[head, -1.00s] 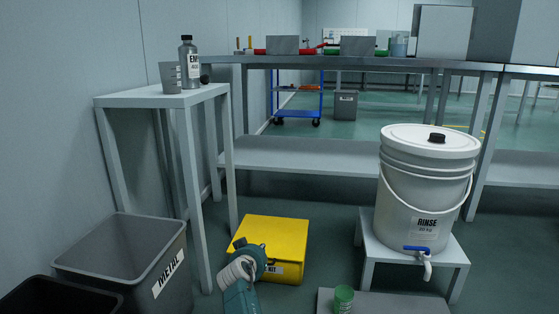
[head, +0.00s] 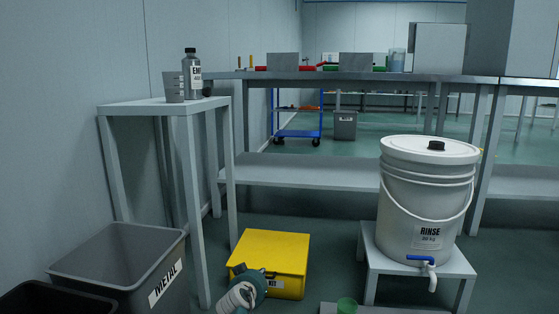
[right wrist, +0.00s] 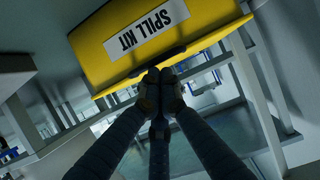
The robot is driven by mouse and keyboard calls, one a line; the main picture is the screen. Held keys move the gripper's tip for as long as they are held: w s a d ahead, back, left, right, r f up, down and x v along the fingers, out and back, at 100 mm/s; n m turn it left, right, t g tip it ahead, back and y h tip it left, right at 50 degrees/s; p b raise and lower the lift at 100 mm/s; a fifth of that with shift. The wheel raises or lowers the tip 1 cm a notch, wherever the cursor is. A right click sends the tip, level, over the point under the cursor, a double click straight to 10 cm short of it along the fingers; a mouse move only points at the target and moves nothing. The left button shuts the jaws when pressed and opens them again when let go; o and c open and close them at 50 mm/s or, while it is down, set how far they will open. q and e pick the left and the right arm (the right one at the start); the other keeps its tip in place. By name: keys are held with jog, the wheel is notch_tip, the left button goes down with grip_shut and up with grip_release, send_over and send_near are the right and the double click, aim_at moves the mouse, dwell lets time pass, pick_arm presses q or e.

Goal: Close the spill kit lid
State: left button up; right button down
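The yellow spill kit (head: 275,252) sits low on the floor in the head view, a box whose top looks flat and shut; a small gap under the lid cannot be ruled out. Its front label is partly hidden by my right gripper (head: 267,271). In the right wrist view the spill kit (right wrist: 210,14) shows upside down, with a dark latch or handle (right wrist: 133,71) along its edge. My right gripper (right wrist: 160,75) has its fingers together, empty, close to that edge; touching or just apart cannot be told. My left gripper is out of view.
A grey METAL bin (head: 125,262) stands to the left of the kit, and a small side table (head: 150,106) behind it. The RINSE bucket (head: 425,205) rests on a low stand (head: 395,250) at the right.

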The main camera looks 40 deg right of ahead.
jog(key=shift+s+f, duration=0.25)
jog(key=shift+f, duration=0.7)
notch_tip(320, 180, up, 12)
jog(key=shift+w, duration=0.25)
jog(key=shift+f, duration=0.1)
